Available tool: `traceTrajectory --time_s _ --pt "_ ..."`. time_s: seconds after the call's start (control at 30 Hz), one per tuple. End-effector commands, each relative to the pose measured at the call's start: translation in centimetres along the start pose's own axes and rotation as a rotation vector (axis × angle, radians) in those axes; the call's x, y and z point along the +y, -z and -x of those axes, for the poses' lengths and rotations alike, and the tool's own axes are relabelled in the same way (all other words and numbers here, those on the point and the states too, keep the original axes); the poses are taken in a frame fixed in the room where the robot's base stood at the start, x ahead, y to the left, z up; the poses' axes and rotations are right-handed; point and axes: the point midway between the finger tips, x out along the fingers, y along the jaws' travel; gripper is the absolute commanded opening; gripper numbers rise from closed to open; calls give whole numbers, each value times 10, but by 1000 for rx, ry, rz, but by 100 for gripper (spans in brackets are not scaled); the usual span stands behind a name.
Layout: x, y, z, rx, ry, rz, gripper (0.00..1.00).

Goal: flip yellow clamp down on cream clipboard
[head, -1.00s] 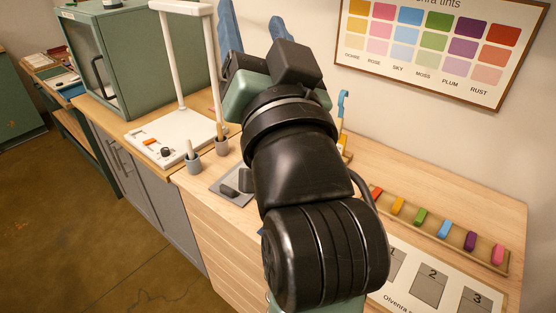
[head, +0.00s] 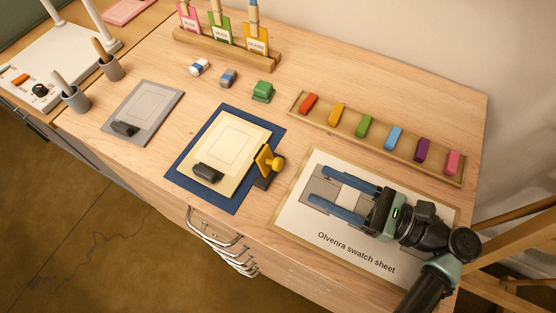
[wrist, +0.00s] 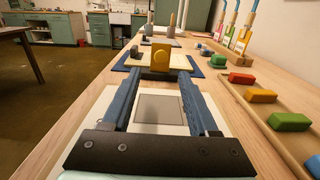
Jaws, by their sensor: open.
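The cream clipboard (head: 240,140) lies on a dark blue mat (head: 186,195) near the middle of the table. A yellow clamp (head: 268,160) with a round knob stands raised on a dark base at the board's right edge. In the wrist view the clamp (wrist: 161,59) shows upright straight ahead, with the clipboard (wrist: 183,62) behind it. My gripper (head: 318,187) is over the swatch sheet, to the right of the clamp and apart from it. Its two blue fingers point toward the clamp. It is open and empty; the fingers (wrist: 161,90) also show in the wrist view.
A black clip (head: 208,173) sits on the clipboard. A grey clipboard (head: 150,105) lies to the left. A green block (head: 263,91) and erasers lie behind. A wooden tray (head: 381,145) of coloured blocks stands behind the swatch sheet (head: 355,252).

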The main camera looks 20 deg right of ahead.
Motion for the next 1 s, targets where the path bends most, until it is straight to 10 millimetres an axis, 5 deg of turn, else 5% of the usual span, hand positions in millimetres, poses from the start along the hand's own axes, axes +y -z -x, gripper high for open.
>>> traceTrajectory --time_s 0.3,0.5,0.93,1.0 --pt "1 0 -68 2 -4 2 60" --pt "0 0 -95 3 -2 3 60" --pt "0 0 -105 3 0 4 60" --pt "0 0 -105 3 0 4 47"
